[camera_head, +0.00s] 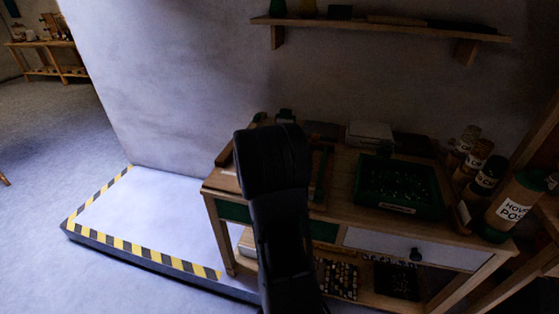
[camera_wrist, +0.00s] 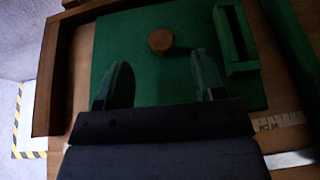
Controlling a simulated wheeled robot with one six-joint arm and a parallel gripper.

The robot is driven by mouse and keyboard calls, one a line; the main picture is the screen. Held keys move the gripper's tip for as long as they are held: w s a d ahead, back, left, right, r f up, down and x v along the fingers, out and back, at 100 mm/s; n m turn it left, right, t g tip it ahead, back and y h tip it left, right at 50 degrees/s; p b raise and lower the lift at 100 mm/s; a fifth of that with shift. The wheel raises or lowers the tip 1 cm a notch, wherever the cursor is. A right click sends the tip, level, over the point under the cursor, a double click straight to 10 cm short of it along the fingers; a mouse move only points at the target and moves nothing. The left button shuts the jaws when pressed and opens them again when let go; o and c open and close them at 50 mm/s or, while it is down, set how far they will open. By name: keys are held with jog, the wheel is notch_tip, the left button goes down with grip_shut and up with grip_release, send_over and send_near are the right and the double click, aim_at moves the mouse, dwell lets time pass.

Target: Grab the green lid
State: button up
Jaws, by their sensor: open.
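The green lid (camera_wrist: 130,40) is a flat green square with a round brown wooden knob (camera_wrist: 160,41) on it, in the upper middle of the wrist view. My gripper (camera_wrist: 160,62) is open and empty. Its two dark fingers point over the lid, one on each side of the knob and a little short of it. I cannot tell the height between the fingertips and the lid. In the head view my black arm reaches over the left part of the wooden workbench (camera_head: 345,205) and hides the lid and the gripper.
A green frame-like piece (camera_wrist: 237,40) overlaps the lid's right side. A dark wooden edge (camera_wrist: 48,85) runs along its left. A measuring tape (camera_wrist: 278,121) lies at right. A green tray (camera_head: 397,184) and labelled canisters (camera_head: 511,205) stand right of my arm, below a wall shelf (camera_head: 380,27).

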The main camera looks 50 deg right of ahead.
jog(key=shift+x, duration=2.65)
jog(key=shift+s, duration=0.1)
jog(key=c, duration=1)
